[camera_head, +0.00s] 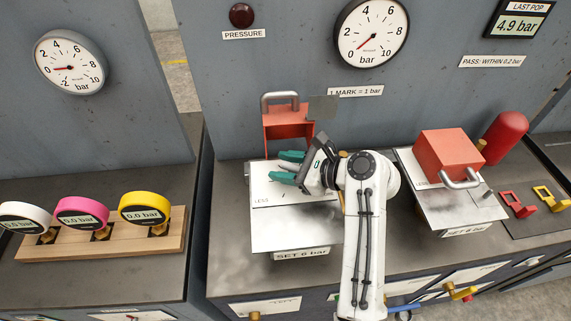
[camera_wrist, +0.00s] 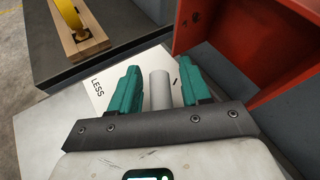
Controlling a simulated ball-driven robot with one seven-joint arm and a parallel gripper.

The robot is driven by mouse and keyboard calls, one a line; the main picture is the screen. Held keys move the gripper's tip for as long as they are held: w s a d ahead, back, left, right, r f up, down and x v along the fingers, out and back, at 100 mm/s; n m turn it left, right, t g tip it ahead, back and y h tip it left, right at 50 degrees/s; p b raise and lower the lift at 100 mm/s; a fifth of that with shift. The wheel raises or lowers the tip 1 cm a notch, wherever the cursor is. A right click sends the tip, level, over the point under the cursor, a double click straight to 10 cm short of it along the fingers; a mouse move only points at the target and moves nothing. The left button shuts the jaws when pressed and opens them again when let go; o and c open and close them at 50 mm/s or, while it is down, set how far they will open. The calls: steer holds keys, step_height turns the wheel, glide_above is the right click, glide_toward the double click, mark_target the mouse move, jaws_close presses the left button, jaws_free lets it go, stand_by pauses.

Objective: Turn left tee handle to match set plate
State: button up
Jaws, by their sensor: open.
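My gripper (camera_head: 287,167) is over the back of the left white plate (camera_head: 290,222), its teal fingers spread and pointing left. In the wrist view, a grey round bar (camera_wrist: 160,90) shows between the open fingers, with gaps to both; it looks like part of the left tee handle, but the rest is hidden. The plate is marked "LESS" beside it, also seen in the wrist view (camera_wrist: 97,97). The set plate (camera_head: 301,254) on the front edge reads "SET 6 bar".
A red cover (camera_head: 288,124) with a grey handle stands open behind the left plate. A closed red cover (camera_head: 449,155) and red cylinder (camera_head: 505,137) are at right. The large gauge (camera_head: 371,33) is above. Three capped gauges sit on a wooden rack (camera_head: 100,243) at left.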

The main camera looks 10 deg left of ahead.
steer(key=shift+c, duration=0.3)
jaws_close()
steer(key=shift+r+m+t+p, duration=0.15)
steer(key=shift+m+t+p, duration=0.2)
steer(key=shift+p, duration=0.35)
